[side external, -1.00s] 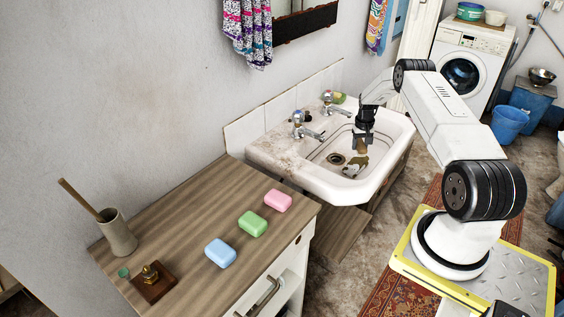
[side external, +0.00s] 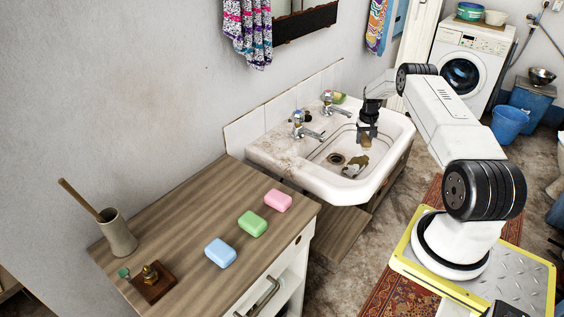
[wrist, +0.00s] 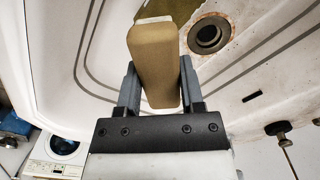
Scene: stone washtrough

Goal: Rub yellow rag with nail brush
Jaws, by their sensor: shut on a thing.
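The yellow rag (side external: 355,165), a dull olive-yellow crumpled cloth, lies on the floor of the white washbasin (side external: 330,188), to the right of the drain. In the wrist view a piece of it (wrist: 187,12) shows behind the brush. My gripper (side external: 367,136) points down inside the basin, just beyond and right of the rag. It is shut on the nail brush (wrist: 154,62), a tan block between the two fingers. The brush's lower end (side external: 365,146) shows below the fingers. Its bristles are hidden, and I cannot tell whether it touches the rag.
Two taps (side external: 304,127) stand on the basin's back ledge, with a green item (side external: 338,98) by the far one. The basin walls surround my gripper. The wooden counter (side external: 180,220) at left holds blue, green and pink soaps (side external: 278,200) and a beige pot (side external: 118,234).

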